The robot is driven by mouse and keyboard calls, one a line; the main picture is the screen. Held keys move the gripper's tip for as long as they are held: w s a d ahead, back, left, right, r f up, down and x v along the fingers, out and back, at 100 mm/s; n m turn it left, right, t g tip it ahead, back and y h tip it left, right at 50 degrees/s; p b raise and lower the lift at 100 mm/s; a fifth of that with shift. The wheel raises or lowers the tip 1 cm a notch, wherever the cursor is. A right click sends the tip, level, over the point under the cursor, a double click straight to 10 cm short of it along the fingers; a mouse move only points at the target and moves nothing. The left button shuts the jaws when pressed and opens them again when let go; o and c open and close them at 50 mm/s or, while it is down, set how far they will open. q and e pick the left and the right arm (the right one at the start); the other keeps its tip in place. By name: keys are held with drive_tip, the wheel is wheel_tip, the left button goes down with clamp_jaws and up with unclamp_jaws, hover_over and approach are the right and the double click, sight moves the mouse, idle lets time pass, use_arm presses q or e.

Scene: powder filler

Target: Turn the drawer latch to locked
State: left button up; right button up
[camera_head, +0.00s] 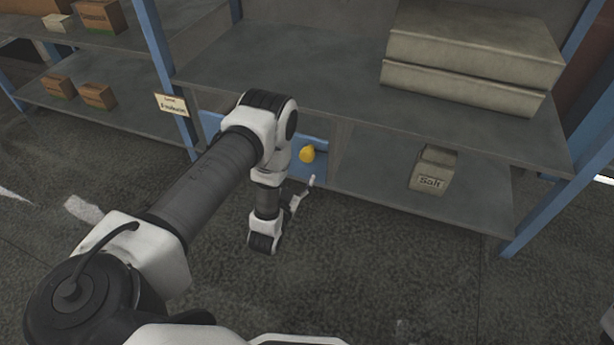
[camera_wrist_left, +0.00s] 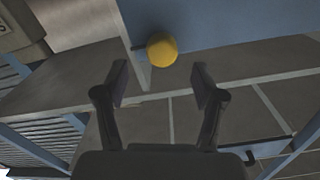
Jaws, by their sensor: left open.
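The drawer latch (camera_head: 307,153) is a yellow knob on the blue drawer front (camera_head: 319,170) under the shelf. In the left wrist view the yellow latch (camera_wrist_left: 162,49) sits just beyond and between the fingertips, against the blue drawer panel (camera_wrist_left: 220,22). My left gripper (camera_wrist_left: 160,82) is open and empty, with a gap between it and the latch. In the head view my left gripper (camera_head: 303,192) is just below the latch and mostly hidden by my wrist. Part of the drawer front is hidden behind my left arm.
A box marked Salt (camera_head: 432,170) stands on the lower shelf to the right. Two large grey slabs (camera_head: 470,60) lie stacked on the upper shelf. A blue post with a small label sign (camera_head: 172,104) stands left of the drawer. The floor in front is clear.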

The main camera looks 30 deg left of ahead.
sight(305, 160)
use_arm(q)
drive_tip(key=shift+w+a+f, duration=0.1)
drive_tip(key=shift+w+a, duration=0.1)
drive_tip(key=shift+w, duration=0.15)
drive_tip(key=b+x, duration=0.3)
drive_tip(key=x, duration=0.3)
drive_tip(key=shift+w+a, duration=0.1)
drive_tip(key=shift+w, duration=0.4)
drive_tip(key=shift+r, duration=0.25)
drive_tip(key=c, duration=1.1)
